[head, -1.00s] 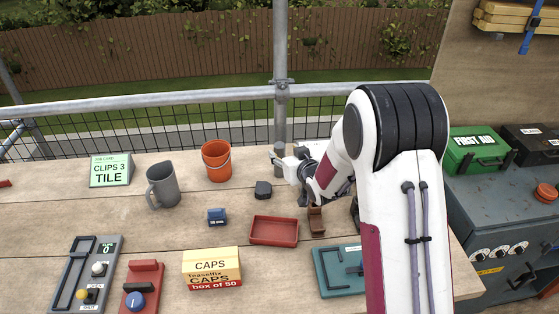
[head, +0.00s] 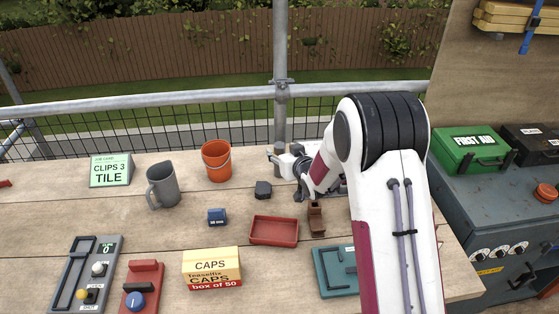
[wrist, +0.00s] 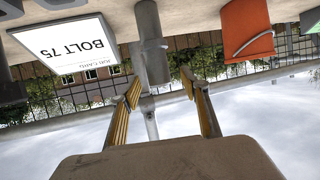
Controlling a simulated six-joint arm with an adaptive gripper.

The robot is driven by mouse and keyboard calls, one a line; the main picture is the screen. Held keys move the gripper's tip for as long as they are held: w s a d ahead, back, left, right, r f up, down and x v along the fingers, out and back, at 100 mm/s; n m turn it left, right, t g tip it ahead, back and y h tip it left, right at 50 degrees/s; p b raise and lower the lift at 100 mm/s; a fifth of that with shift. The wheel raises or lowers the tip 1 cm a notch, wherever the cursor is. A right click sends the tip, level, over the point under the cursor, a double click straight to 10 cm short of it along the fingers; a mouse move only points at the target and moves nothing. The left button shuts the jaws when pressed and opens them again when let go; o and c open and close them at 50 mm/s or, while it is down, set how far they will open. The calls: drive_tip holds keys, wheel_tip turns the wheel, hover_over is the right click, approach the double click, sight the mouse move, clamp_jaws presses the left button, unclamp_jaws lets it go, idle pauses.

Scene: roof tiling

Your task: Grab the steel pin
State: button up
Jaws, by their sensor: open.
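I cannot pick out a steel pin for certain in either view. My gripper (head: 271,158) is at the back of the bench, beside the foot of the upright scaffold pole (head: 280,100). In the wrist view, which is upside down, the gripper (wrist: 161,90) has its two yellow-lined fingers spread apart with nothing held between them. A grey cylinder (wrist: 153,55) stands beyond the fingers, in line with the gap. The pole shows behind it. Whether the fingers are close to the cylinder is hard to tell.
An orange bucket (head: 216,163), dark block (head: 263,190), grey jug (head: 162,187) and red tray (head: 274,231) stand on the bench. A caps box (head: 211,268) is in front. A "BOLT 75" card (wrist: 77,49) shows in the wrist view. Mesh and rail (head: 130,107) bound the back.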

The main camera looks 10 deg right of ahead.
drive_tip(key=shift+x, duration=1.85)
drive_tip(key=shift+d, duration=0.1)
clamp_jaws()
